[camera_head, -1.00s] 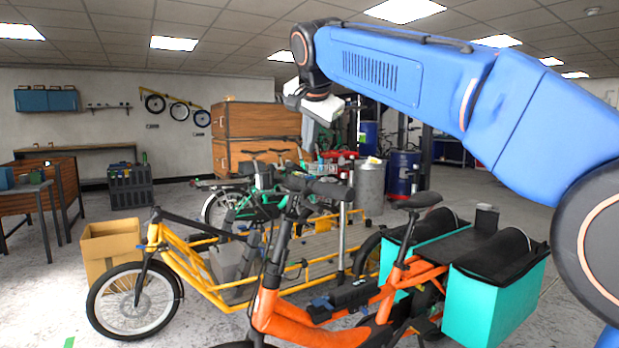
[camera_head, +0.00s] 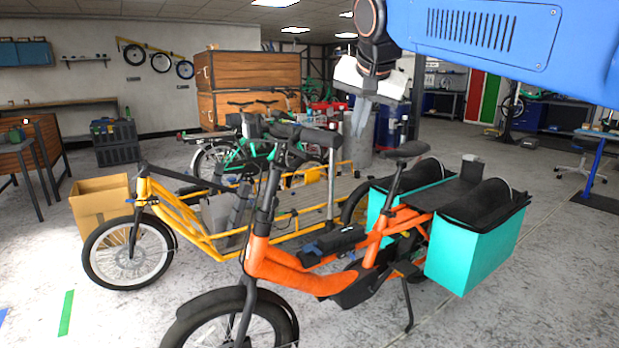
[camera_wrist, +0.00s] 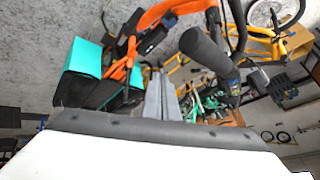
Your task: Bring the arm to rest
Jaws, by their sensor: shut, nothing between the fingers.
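My blue arm (camera_head: 490,30) reaches in from the upper right of the head view, high in front of the bikes. My gripper (camera_head: 361,118) hangs from its end, pointing down, with its grey fingers together and empty. In the wrist view the closed fingers (camera_wrist: 163,98) stick out past the dark edge of the white housing. The orange cargo bike (camera_head: 290,275) with turquoise side boxes (camera_head: 475,245) stands upright in front. Its handlebar grip (camera_wrist: 205,48) looks close to the fingers in the wrist view; I cannot tell the gap.
A yellow cargo bike (camera_head: 185,225) stands behind the orange one, beside a cardboard box (camera_head: 100,212). Open floor (camera_head: 560,290) lies at right.

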